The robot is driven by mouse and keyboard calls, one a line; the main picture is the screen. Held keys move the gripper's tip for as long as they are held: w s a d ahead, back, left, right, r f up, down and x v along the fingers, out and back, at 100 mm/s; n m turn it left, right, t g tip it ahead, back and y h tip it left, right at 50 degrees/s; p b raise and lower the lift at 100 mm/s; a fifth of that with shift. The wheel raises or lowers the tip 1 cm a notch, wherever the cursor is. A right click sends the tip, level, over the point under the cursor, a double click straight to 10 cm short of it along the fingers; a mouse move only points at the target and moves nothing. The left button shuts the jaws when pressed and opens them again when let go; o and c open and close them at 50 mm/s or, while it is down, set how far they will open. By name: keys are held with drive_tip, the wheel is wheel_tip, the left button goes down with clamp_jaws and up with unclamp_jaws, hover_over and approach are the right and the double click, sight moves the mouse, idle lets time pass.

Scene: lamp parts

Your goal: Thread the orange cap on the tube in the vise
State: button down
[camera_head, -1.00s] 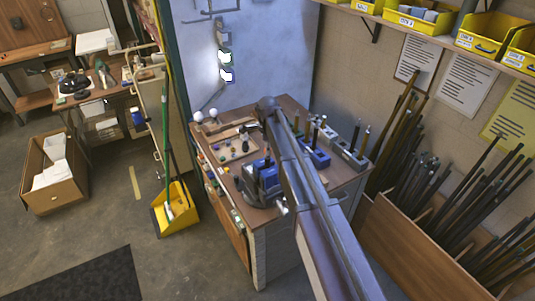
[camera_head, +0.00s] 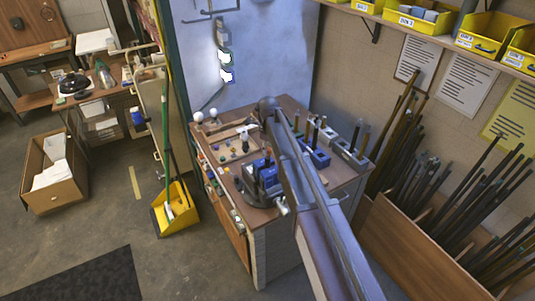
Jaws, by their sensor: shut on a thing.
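The blue vise (camera_head: 263,183) stands near the front left of the wooden bench, just left of my arm. A small orange-red spot (camera_head: 268,152) shows above the vise's jaws. It is too small to tell whether it is the cap, or whether it sits on a tube. I cannot make out the tube itself. My arm runs up from the lower right and ends in a dark rounded joint above the bench. I cannot make out my gripper; its fingers do not show apart from the arm.
The bench (camera_head: 225,188) holds a board with several small coloured parts (camera_head: 235,148) at left. Blue holders (camera_head: 319,157) and a grey rack (camera_head: 350,156) with upright rods stand right of my arm. A bin of long rods (camera_head: 420,240) is at far right.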

idle(0.4)
drive_tip(key=shift+m, duration=1)
drive_tip(key=shift+c, duration=1.4)
unclamp_jaws()
drive_tip(key=s+d+f+n+b, duration=0.4)
drive_tip(key=s+d+n, duration=0.7)
drive_tip(key=s+n, duration=0.1)
drive_tip(key=s+d+f+n+b, duration=0.4)
drive_tip(key=s+d+n, duration=0.8)
drive_tip(key=s+n, duration=0.1)
drive_tip(key=shift+s, duration=0.5)
